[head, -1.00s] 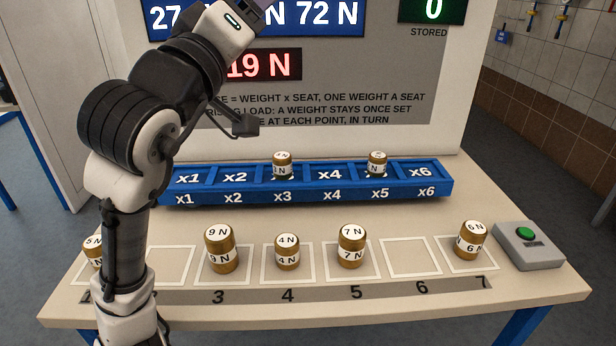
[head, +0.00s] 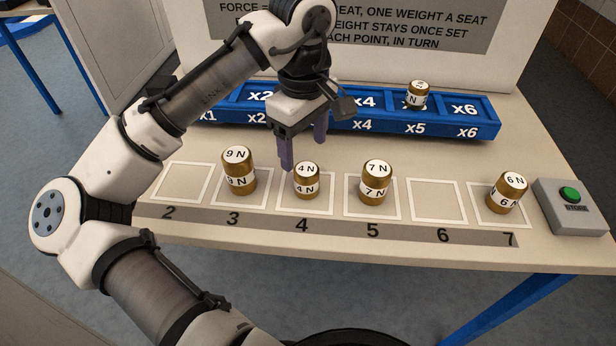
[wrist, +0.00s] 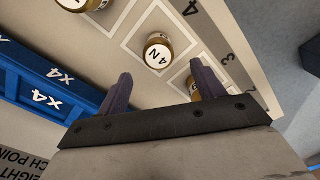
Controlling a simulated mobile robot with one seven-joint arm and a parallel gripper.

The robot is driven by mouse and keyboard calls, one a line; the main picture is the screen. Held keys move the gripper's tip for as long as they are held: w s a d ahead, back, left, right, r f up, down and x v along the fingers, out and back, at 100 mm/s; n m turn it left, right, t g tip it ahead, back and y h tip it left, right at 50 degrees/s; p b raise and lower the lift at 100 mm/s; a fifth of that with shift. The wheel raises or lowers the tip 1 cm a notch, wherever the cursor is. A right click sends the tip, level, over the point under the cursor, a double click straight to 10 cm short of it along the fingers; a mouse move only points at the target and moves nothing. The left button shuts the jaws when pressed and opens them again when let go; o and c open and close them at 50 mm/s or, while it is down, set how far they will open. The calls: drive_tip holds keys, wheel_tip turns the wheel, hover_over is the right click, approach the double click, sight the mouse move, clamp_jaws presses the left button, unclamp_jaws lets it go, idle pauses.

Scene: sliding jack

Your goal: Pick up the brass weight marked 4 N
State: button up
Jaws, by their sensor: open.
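The brass weight marked 4 N (head: 307,182) stands upright on the square numbered 4, with a white top label. It also shows in the wrist view (wrist: 158,53), just beyond the fingertips. My gripper (head: 304,153) is open and empty, pointing down above and slightly behind this weight on the rack side. In the wrist view my two fingers (wrist: 161,73) are spread apart, with the weight roughly centred between their lines and not touched.
The 9 N weight (head: 238,171) stands left and the 7 N weight (head: 376,182) right. The 6 N weight (head: 506,192) is on square 7. A blue rack (head: 480,130) lies behind, with a weight (head: 417,96) at x5. A green-button box (head: 572,206) stands far right.

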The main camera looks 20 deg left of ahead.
sight(306, 169)
wheel_tip(306, 169, down, 8)
drive_tip(key=shift+d+f+p, duration=0.1)
drive_tip(key=shift+d+p, duration=0.05)
drive_tip(key=shift+p, duration=0.25)
drive_tip(key=c, duration=1.4)
